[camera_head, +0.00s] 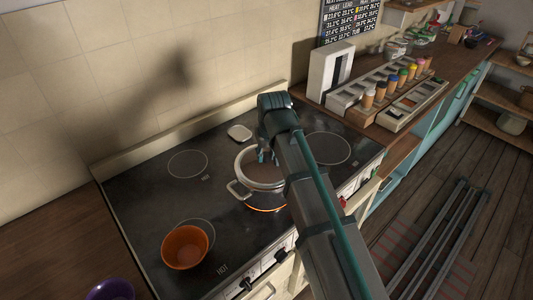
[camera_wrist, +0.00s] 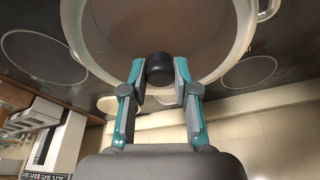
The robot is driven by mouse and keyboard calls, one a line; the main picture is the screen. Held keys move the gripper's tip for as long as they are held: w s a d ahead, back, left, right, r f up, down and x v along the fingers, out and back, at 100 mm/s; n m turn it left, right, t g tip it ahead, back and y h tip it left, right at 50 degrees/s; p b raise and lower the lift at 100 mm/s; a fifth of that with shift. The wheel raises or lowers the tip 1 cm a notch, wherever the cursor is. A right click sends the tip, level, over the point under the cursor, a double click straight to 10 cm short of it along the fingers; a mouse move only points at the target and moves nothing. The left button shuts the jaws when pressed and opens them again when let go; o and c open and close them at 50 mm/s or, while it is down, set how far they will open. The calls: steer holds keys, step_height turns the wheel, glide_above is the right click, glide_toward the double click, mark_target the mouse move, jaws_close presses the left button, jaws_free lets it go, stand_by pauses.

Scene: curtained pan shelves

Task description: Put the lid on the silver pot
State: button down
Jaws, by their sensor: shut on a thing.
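The silver pot (camera_head: 247,197) stands on the dark stovetop, with a handle showing at its left and an orange glow under its base. My gripper (camera_head: 266,155) is above the pot, partly hidden behind my own arm. In the wrist view my gripper (camera_wrist: 159,78) is shut on the black knob of the lid (camera_wrist: 160,66). The lid appears see-through and brownish and lies over the pot's opening. The pot's pale rim and handles (camera_wrist: 268,10) show around it. I cannot tell whether the lid touches the rim.
An orange bowl (camera_head: 185,247) sits at the stove's front left, and a purple bowl (camera_head: 110,290) is on the counter. A small white dish (camera_head: 240,132) lies behind the pot. Spice jars (camera_head: 392,84) stand in racks at the right. The stove's left back is clear.

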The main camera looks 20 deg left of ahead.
steer(key=shift+f, duration=0.7)
stand_by(0.4)
steer(key=c, duration=0.8)
jaws_free()
steer(key=v, duration=1.2)
